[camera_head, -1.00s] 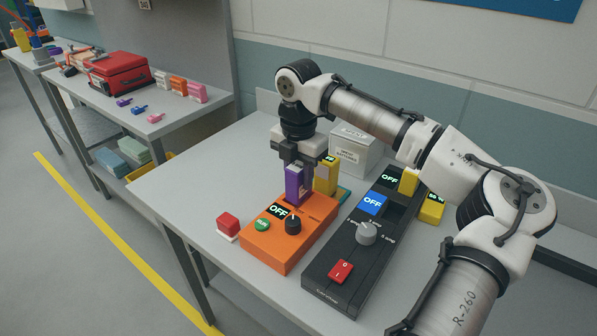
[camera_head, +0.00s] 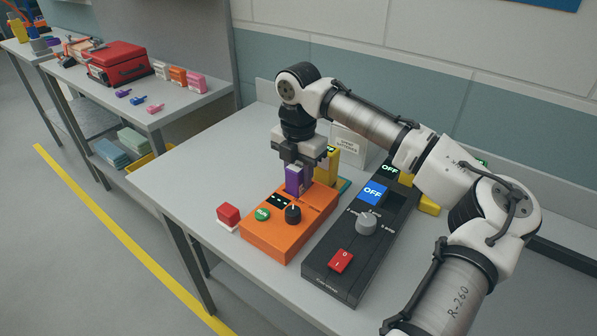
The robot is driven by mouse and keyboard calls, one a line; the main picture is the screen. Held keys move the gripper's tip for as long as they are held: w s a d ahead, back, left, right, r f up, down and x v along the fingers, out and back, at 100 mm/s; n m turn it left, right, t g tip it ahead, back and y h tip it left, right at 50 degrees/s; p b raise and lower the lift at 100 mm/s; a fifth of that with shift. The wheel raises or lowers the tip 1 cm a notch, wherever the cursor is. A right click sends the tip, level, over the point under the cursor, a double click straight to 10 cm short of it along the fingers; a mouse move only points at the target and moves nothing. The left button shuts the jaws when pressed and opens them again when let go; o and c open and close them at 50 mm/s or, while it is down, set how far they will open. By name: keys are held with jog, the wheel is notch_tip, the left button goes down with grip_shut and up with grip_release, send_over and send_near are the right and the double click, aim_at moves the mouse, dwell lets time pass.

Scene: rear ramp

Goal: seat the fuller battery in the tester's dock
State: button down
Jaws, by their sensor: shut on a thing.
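My gripper (camera_head: 298,160) is shut on a purple battery (camera_head: 294,181) and points straight down over the orange tester (camera_head: 270,242). The battery is upright, with its lower end in or at the tester's dock; the dock's inside is hidden, so I cannot tell how deep it sits. The tester's small display (camera_head: 279,202) is lit with short marks. A yellow battery (camera_head: 327,171) stands upright just behind the tester, partly hidden by my gripper. Another yellow battery (camera_head: 428,208) is partly hidden by my arm at the right.
A black unit (camera_head: 334,277) with a grey knob, a red switch and displays reading OFF stands right of the tester. A red button block (camera_head: 228,215) sits at its left. A white box (camera_head: 348,145) is behind. The bench's left part is clear.

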jog(key=shift+f, duration=0.2)
jog(key=c, duration=0.9)
grip_release()
